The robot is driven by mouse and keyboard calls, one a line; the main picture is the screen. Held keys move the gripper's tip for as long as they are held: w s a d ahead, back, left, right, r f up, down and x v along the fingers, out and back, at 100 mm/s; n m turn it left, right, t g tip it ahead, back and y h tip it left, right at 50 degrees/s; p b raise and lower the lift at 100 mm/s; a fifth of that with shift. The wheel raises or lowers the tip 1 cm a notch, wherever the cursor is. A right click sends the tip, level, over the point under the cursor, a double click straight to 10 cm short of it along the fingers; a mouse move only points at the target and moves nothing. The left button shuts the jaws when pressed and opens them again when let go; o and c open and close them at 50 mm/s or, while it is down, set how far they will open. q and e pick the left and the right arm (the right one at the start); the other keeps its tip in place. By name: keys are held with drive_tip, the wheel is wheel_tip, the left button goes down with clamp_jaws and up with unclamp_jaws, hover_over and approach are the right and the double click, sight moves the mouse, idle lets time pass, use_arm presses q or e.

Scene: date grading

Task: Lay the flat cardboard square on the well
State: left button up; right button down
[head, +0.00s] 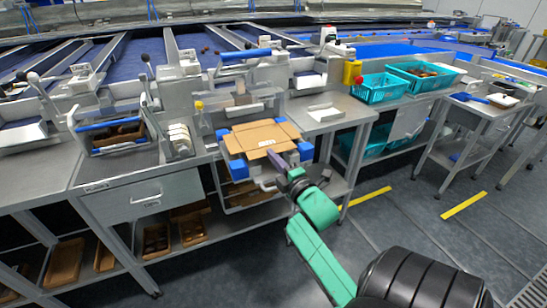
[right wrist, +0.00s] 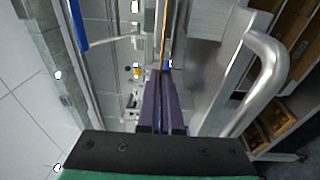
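The flat cardboard square (head: 262,138) is tan with a small notch or flap at its near edge. In the head view it is over the well, whose blue corner blocks (head: 238,169) show around it. I cannot tell whether it rests on them or is slightly above. My right gripper (head: 277,160) is at the near right edge of the cardboard. In the right wrist view the cardboard (right wrist: 166,35) shows edge-on as a thin tan line running out from the nearly closed fingers (right wrist: 165,76), which appear shut on it. My left gripper is not in view.
A metal handle (right wrist: 272,75) is close to the right gripper in the wrist view. Left of the well is a blue-handled tray holder (head: 113,134). A shelf lies below the bench.

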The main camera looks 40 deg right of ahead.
sight(274, 170)
drive_tip(key=shift+f+b, duration=0.5)
drive_tip(key=shift+f, duration=0.3)
idle(0.5)
drive_tip(key=c, duration=1)
unclamp_jaws()
drive_tip(key=shift+f, duration=0.1)
drive_tip(key=shift+f+b, duration=0.3)
drive_tip(key=shift+f, duration=0.3)
